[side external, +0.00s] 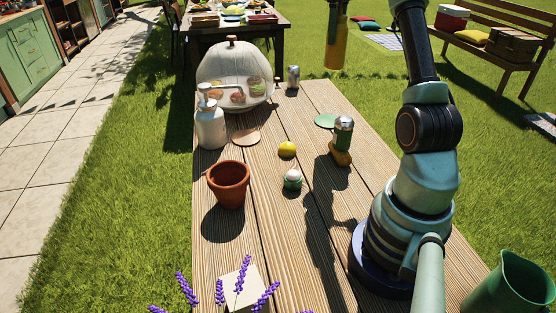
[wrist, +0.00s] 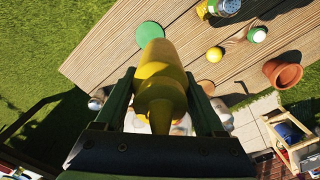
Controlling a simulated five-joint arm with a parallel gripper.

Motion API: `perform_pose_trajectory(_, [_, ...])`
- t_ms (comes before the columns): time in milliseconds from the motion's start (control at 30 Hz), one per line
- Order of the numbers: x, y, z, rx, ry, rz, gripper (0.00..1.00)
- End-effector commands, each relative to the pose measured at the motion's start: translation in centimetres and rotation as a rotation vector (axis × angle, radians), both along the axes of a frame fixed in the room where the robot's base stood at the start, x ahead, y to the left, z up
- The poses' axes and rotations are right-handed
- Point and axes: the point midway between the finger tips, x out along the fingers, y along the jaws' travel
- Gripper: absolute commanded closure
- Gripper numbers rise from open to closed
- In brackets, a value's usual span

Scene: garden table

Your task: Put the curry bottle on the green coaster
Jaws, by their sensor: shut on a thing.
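The curry bottle (side external: 335,48) is yellow with a darker top and hangs high in the air, upright, at the top of the side view. My gripper (side external: 338,8) is shut on it, mostly cut off by the picture's top edge. In the wrist view the bottle (wrist: 160,62) sits between the two fingers of my gripper (wrist: 160,90). The green coaster (side external: 326,121) is a flat, bare disc on the wooden table near its right edge. The coaster also shows in the wrist view (wrist: 149,34), partly covered by the bottle's end.
A silver-topped jar (side external: 343,132) stands close to the coaster. A lemon (side external: 287,149), a small green-and-white item (side external: 292,180), a terracotta pot (side external: 228,184), a brown coaster (side external: 246,136), a pump bottle (side external: 210,127), a shaker (side external: 293,77) and a white dome (side external: 225,62) also stand on the table.

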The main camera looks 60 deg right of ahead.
Motion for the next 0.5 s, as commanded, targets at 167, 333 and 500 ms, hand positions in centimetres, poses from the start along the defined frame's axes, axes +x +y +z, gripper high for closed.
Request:
perform_pose_trajectory(167, [-0.9, -1.1, -0.8, 0.002, 0.001, -0.031, 1.00])
perform_pose_trajectory(333, [-1.0, -1.0, -4.0, 0.004, 0.003, -0.031, 1.00])
perform_pose_trajectory(500, [-0.9, -1.0, -8.2, 0.003, 0.003, -0.030, 1.00])
